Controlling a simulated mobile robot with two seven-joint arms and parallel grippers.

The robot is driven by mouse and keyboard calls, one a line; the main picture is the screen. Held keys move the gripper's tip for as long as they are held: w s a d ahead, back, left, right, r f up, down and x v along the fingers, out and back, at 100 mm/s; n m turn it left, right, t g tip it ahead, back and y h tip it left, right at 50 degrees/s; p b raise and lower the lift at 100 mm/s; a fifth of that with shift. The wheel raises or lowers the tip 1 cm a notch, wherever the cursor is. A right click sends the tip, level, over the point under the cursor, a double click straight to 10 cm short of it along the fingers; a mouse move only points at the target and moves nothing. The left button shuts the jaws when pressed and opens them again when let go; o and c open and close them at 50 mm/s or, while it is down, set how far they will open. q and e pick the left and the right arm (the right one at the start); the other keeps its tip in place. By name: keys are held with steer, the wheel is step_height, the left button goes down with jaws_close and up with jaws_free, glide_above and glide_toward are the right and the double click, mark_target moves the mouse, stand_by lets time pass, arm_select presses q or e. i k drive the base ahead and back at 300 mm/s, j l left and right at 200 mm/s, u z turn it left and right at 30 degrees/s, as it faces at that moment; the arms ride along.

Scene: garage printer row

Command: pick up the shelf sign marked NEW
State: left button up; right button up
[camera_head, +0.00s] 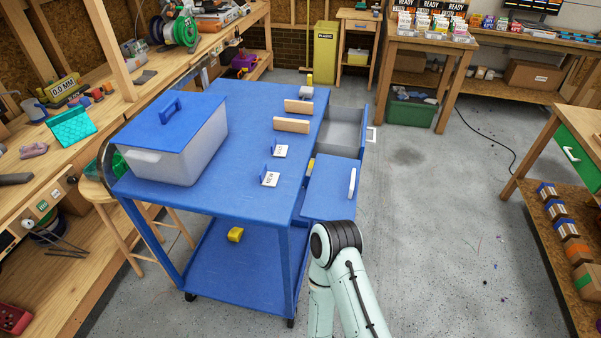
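Two small white shelf signs with blue upright backs stand on the blue cart top (238,150). The nearer sign (269,179) has dark lettering that appears to read NEW, though it is tiny. The farther sign (280,151) stands just behind it, and its lettering is too small to read. Nothing touches either sign. A pale green arm of mine with a black joint rises at the bottom centre, right of the cart and nearer than the signs. Neither gripper shows.
A grey bin with a blue lid (175,122) fills the cart top's left side. Two wooden blocks stand behind the signs, the nearer one (292,125) close by. An open grey drawer (344,130) juts right. Concrete floor (440,220) lies clear to the right.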

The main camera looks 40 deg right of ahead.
mark_target(265, 178)
steer(key=i+j+z, duration=0.15)
steer(key=z, duration=0.25)
steer(key=i+j+z, duration=0.15)
steer(key=z, duration=0.25)
steer(key=i+j+z, duration=0.1)
steer(key=j+z, duration=0.35)
steer(key=l, duration=0.1)
